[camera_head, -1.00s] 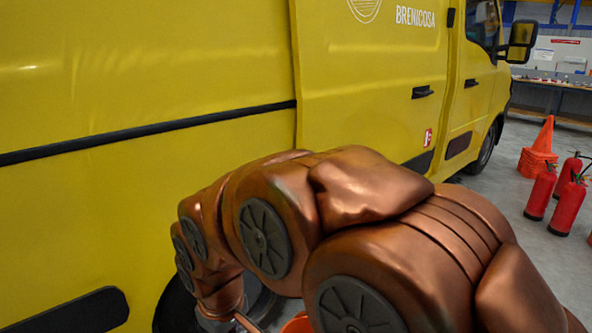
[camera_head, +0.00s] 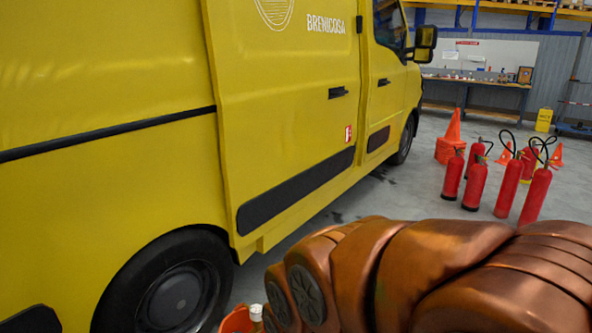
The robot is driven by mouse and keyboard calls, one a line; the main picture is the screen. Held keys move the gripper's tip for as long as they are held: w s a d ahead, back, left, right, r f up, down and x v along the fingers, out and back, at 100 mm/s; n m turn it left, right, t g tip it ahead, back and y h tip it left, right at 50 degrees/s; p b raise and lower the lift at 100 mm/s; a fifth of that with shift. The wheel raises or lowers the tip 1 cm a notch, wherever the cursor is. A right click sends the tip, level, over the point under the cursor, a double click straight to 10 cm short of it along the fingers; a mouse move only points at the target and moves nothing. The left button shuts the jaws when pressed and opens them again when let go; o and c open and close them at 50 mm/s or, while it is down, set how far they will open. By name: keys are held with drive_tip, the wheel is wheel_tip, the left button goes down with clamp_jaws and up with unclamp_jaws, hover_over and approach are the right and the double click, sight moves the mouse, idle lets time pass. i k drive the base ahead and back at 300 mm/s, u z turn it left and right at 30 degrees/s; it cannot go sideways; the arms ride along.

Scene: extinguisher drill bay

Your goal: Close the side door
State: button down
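The yellow van's side door (camera_head: 285,110) carries the lettering BRENICOSA, a dark handle (camera_head: 338,92) and a black lower trim strip (camera_head: 298,190). Its left edge stands a little proud of the rear body panel. A black rail (camera_head: 110,133) runs along that panel and meets this edge. I see no open gap into the van, but I cannot tell whether the door is fully shut. My copper-coloured arm fills the lower right, apart from the door in the picture. My gripper is not visible.
The van's rear wheel (camera_head: 170,291) is at lower left. An orange-red object (camera_head: 237,320) shows partly at the bottom edge. Several red extinguishers (camera_head: 475,184) and an orange cone (camera_head: 453,126) stand on the floor at right. A workbench (camera_head: 473,84) is behind.

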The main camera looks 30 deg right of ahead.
sight(286, 79)
drive_tip(key=z, duration=0.45)
drive_tip(key=k, duration=0.65)
drive_tip(key=z, duration=0.8)
drive_tip(key=i, duration=1.1)
drive_tip(key=u, duration=1)
drive_tip(key=i, duration=0.9)
drive_tip(key=u, duration=1.1)
